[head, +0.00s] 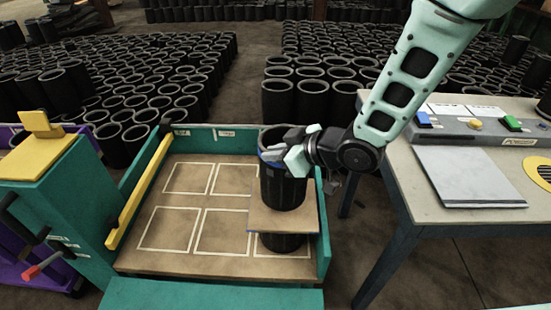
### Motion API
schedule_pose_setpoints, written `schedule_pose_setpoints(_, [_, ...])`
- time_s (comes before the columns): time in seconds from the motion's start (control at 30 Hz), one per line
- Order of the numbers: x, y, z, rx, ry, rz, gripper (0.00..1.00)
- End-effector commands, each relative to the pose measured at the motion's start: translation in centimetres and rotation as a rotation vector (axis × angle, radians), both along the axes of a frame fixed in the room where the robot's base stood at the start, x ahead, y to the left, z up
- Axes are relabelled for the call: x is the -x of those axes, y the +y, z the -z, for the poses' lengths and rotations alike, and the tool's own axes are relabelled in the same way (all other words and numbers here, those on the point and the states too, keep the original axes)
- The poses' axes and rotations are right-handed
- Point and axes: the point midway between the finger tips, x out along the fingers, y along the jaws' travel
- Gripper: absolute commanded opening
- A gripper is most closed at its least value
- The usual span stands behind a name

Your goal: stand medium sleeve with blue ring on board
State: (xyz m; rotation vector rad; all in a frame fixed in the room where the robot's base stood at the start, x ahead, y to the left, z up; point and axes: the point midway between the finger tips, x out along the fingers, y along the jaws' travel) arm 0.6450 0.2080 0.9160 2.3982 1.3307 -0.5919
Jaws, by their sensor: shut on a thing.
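A black sleeve (283,190) with a blue ring near its top is upright at the right side of the teal-walled bed. My gripper (284,155) is shut on its upper part, from the right. A small brown board (307,212) lies flat under it, and the sleeve's lower end appears over the middle of this board. I cannot tell whether it touches the board or hangs just above. Another black sleeve (280,242) shows beneath the board and seems to bear it. The held sleeve hides part of the board, and the gripper hides some of the sleeve's upper right side.
The bed floor (150,262) has white-outlined squares, and the left ones are empty. Its teal right wall (322,225) is close to the board. A grey table (455,195) with a control panel stands at right. Many black sleeves (185,100) stand behind. A yellow bar (140,190) lines the left wall.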

Motion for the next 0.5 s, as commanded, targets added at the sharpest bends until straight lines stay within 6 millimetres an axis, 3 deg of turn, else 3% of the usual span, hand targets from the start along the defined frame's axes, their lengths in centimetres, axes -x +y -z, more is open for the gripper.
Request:
schedule_pose_setpoints(0.13, [-0.1, 0.0, 1.4, -0.002, -0.003, 0.002, 0.00])
schedule_pose_setpoints(0.5, [-0.1, 0.0, 1.7, -0.003, -0.005, 0.002, 0.00])
